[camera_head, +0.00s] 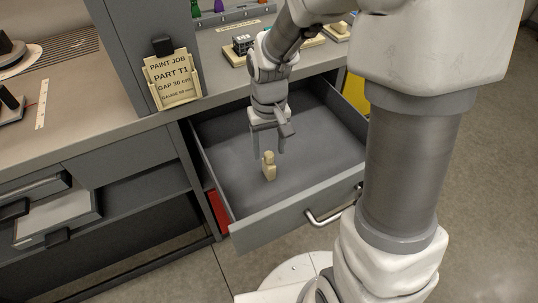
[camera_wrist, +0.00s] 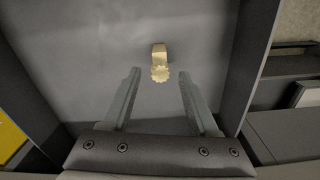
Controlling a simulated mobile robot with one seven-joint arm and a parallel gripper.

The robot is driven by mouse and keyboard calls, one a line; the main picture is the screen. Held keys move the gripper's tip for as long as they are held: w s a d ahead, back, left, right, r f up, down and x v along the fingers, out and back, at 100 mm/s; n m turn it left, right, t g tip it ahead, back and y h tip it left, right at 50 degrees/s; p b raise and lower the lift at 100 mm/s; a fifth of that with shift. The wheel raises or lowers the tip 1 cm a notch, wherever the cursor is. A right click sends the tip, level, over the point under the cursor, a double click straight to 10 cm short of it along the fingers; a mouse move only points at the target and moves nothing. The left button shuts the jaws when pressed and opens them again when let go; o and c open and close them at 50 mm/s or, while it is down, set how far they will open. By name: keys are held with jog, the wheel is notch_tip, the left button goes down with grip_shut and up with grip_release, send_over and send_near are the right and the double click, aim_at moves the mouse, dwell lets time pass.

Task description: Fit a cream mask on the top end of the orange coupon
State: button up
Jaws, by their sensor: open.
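A cream piece (camera_head: 268,168), which looks like the cream mask, stands alone on the floor of an open grey drawer (camera_head: 310,165). In the wrist view the fingers of my gripper (camera_wrist: 159,76) lie left and right of the piece, with a gap on both sides. I cannot make out the orange coupon; small coloured items at the top edge of the head view are cut off.
The drawer walls and front with its handle (camera_head: 335,208) surround my gripper. A card reading "PAINT JOB PART T1" (camera_head: 171,78) stands on the counter. A green item (camera_head: 195,9) and a purple item (camera_head: 218,6) stand at the back. The remaining drawer floor is clear.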

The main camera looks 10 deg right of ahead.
notch_tip(320, 180, up, 5)
jog(key=shift+f+p, duration=0.2)
jog(key=shift+p, duration=0.3)
jog(key=s+d+r+t, duration=0.2)
jog(key=s+r, duration=0.5)
jog(key=s+d+r+m+t, duration=0.1)
jog(key=s+d+r+t, duration=0.1)
jog(key=s+r, duration=0.4)
jog(key=shift+s+d+r+t, duration=0.4)
jog(key=shift+r+t, duration=0.4)
jog(key=shift+r, duration=0.15)
jog(key=shift+r, duration=0.1)
notch_tip(320, 180, up, 15)
jog(key=p, duration=1.5)
jog(key=shift+r, duration=0.1)
jog(key=shift+a, duration=0.1)
